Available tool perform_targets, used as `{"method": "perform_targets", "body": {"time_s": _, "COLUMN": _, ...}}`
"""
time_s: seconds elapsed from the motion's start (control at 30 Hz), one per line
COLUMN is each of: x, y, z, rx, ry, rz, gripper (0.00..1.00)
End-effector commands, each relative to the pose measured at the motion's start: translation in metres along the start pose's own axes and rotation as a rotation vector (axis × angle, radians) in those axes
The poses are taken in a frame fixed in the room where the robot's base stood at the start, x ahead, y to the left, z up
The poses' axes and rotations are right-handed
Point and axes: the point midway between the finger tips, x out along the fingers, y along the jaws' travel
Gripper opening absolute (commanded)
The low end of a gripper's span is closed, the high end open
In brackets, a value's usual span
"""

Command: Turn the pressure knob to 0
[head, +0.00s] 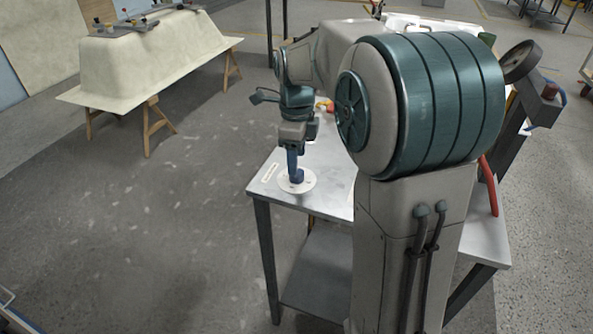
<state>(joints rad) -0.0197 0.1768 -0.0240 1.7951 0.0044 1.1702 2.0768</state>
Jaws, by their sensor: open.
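A white round dial plate (312,184) lies on the near left corner of the grey metal table. A small blue knob (297,176) stands at its middle. My gripper (294,168) points down right over the knob, with blue fingers at its end. It is open; the fingers and the knob overlap in the head view, so I cannot tell whether they touch. The markings on the dial are too small to read, and so is the knob's setting.
The metal table (334,197) carries a small pale label strip (269,172) left of the dial. My arm hides most of the table. A red handle (488,186) shows at its right. A bathtub shell (150,62) stands on wooden trestles at the back left. The floor between is clear.

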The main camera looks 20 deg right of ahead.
Motion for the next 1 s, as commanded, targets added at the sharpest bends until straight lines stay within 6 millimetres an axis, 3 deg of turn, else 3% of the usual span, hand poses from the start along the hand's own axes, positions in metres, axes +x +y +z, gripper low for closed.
{"method": "perform_targets", "body": {"time_s": 0.1, "x": 0.022, "y": 0.0, "z": 0.0, "rx": 0.0, "ry": 0.001, "rz": 0.002, "gripper": 0.54}}
{"method": "perform_targets", "body": {"time_s": 0.23, "x": 0.035, "y": 0.0, "z": 0.0, "rx": -0.001, "ry": 0.0, "rz": 0.001, "gripper": 0.54}}
{"method": "perform_targets", "body": {"time_s": 0.63, "x": 0.043, "y": 0.0, "z": 0.0, "rx": -0.001, "ry": 0.0, "rz": -0.001, "gripper": 0.54}}
{"method": "perform_targets", "body": {"time_s": 0.67, "x": 0.042, "y": 0.0, "z": 0.0, "rx": -0.001, "ry": 0.0, "rz": -0.001, "gripper": 0.48}}
{"method": "perform_targets", "body": {"time_s": 0.8, "x": 0.042, "y": 0.0, "z": 0.0, "rx": -0.001, "ry": 0.0, "rz": 0.0, "gripper": 0.09}}
{"method": "perform_targets", "body": {"time_s": 1.0, "x": 0.042, "y": 0.0, "z": 0.0, "rx": -0.005, "ry": 0.0, "rz": 0.0, "gripper": 0.09}}
